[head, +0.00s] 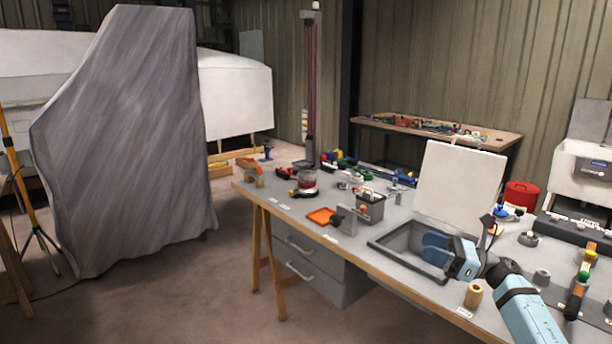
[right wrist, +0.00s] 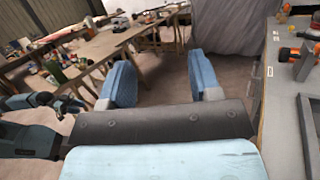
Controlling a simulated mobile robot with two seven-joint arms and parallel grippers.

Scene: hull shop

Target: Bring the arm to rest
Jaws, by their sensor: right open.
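My right arm (head: 524,309), light blue, comes in from the lower right of the head view. Its gripper (head: 438,246) is over the open grey case on the workbench, fingers pointing left. In the right wrist view the two blue fingers of the gripper (right wrist: 162,80) stand wide apart with nothing between them. I cannot tell its exact height above the case. My left gripper does not show in the head view.
Open floor (head: 170,305) lies left of the bench, before a grey-draped shape (head: 130,140).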

